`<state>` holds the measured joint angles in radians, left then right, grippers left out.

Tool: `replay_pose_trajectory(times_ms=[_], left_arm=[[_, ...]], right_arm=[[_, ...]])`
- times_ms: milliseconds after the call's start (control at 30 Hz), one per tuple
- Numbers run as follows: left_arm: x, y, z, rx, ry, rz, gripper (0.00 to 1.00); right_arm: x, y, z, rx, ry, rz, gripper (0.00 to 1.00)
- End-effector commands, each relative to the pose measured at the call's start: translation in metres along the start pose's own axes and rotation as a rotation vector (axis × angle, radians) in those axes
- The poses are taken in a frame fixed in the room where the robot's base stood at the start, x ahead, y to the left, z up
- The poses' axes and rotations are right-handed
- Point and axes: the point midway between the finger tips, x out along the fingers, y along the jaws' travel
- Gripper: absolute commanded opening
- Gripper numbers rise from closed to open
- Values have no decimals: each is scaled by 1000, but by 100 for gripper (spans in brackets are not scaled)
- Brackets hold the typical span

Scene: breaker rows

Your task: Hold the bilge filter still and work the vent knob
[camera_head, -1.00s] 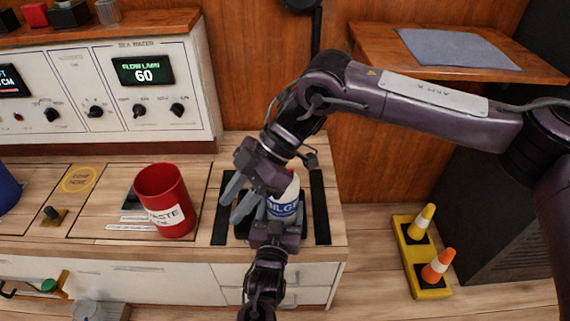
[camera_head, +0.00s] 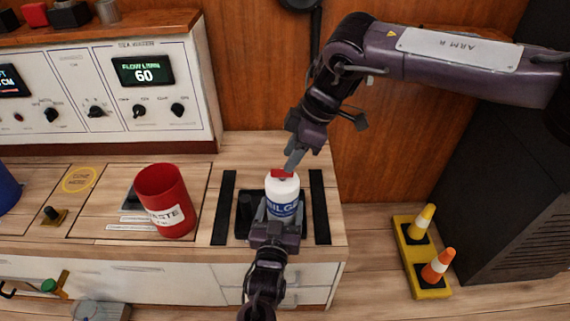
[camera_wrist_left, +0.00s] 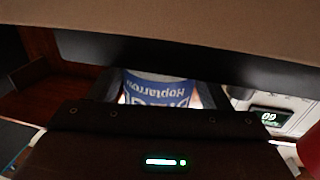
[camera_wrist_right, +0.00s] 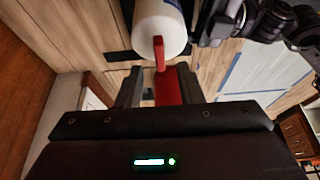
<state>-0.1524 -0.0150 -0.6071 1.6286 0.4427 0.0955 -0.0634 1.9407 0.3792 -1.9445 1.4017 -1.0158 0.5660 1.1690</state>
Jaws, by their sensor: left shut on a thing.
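The bilge filter (camera_head: 283,196) is a white canister with a blue label, standing upright on the counter's right part. My left gripper (camera_head: 275,220) is shut on its body from the front. Part of its blue and white label shows in the left wrist view (camera_wrist_left: 158,88). The red vent knob (camera_head: 283,174) sits on top as a narrow upright bar, also seen in the right wrist view (camera_wrist_right: 159,52). My right gripper (camera_head: 289,168) is just above the knob. Its fingers (camera_wrist_right: 159,80) are apart, lined up with the knob; contact is unclear.
A red waste bin (camera_head: 166,201) stands left of the filter. Dark strips (camera_head: 320,207) flank the filter's place. A control panel (camera_head: 108,92) stands behind at the left. A yellow rack with cones (camera_head: 422,258) is on the floor at the right.

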Motion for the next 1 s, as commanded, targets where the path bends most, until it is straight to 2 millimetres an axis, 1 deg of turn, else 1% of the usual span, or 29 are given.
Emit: replay_pose_trajectory(times_ms=[33, 100, 233, 400, 600, 633, 867, 900, 1000], left_arm=[[1, 0, -3, -1, 6, 0, 29], [1, 0, -3, -1, 6, 0, 29], [1, 0, -3, -1, 6, 0, 29], [1, 0, -3, -1, 6, 0, 29], [1, 0, -3, -1, 6, 0, 29], [1, 0, -3, -1, 6, 0, 29], [1, 0, -3, -1, 6, 0, 29], [1, 0, -3, -1, 6, 0, 29], [1, 0, -3, -1, 6, 0, 29]], right_arm=[[10, -1, 0, 0, -2, -2, 34], [20, -1, 0, -1, -2, -2, 34], [33, 0, 0, 0, 0, -1, 34], [40, 0, 0, -1, 0, 0, 34], [40, 0, 0, -1, 1, 0, 34], [40, 0, 0, -1, 1, 0, 32], [39, 0, 0, -1, 1, 0, 2], [39, 0, 0, -1, 1, 0, 0], [39, 0, 0, -1, 1, 0, 0]])
